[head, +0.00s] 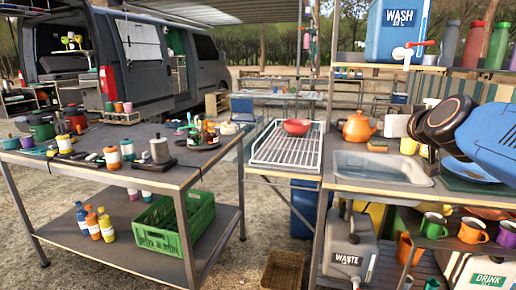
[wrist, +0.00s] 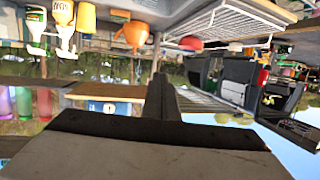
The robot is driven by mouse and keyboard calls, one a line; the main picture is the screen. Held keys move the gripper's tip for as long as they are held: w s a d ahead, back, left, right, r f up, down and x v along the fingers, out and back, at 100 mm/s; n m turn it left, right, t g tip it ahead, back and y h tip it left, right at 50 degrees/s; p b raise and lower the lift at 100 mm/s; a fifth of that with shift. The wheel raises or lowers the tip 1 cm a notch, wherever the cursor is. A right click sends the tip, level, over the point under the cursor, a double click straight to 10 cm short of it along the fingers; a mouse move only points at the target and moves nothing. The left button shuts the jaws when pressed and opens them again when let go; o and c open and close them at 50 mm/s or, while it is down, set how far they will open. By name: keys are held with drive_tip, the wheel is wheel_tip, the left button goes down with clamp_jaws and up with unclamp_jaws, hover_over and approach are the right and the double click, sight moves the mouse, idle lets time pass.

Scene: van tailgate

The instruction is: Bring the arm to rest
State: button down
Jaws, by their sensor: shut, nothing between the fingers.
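My gripper (wrist: 162,100) shows in the wrist view as a dark bar rising from a wide grey body at the bottom. Its fingers are together with nothing held between them. The wrist picture is upside down, with the kitchen counter along the top and sky at the lower right. The gripper appears to hang in free air, touching nothing that I can see. I cannot make out the gripper in the head view.
A metal table (head: 103,146) with jars and a stove stands left, a green crate (head: 174,225) on its shelf. The sink (head: 380,168), dish rack (head: 287,147), red bowl (head: 297,127) and orange kettle (head: 358,127) are right. A van (head: 150,57) stands behind.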

drive_tip(key=s+a+f+n+g+y, duration=0.1)
drive_tip(key=s+a+f+g, duration=0.2)
drive_tip(key=s+f, duration=0.4)
drive_tip(key=s+a+f+g+y, duration=0.1)
drive_tip(key=s+a+f+g, duration=0.3)
drive_tip(key=f, duration=0.6)
drive_tip(key=s+d+f+g+h, duration=0.1)
drive_tip(key=s+d+f+g, duration=0.1)
drive_tip(key=s+f, duration=1.1)
drive_tip(key=shift+s+f+g, duration=0.25)
drive_tip(key=shift+s+g, duration=0.45)
drive_tip(key=shift+s, duration=0.55)
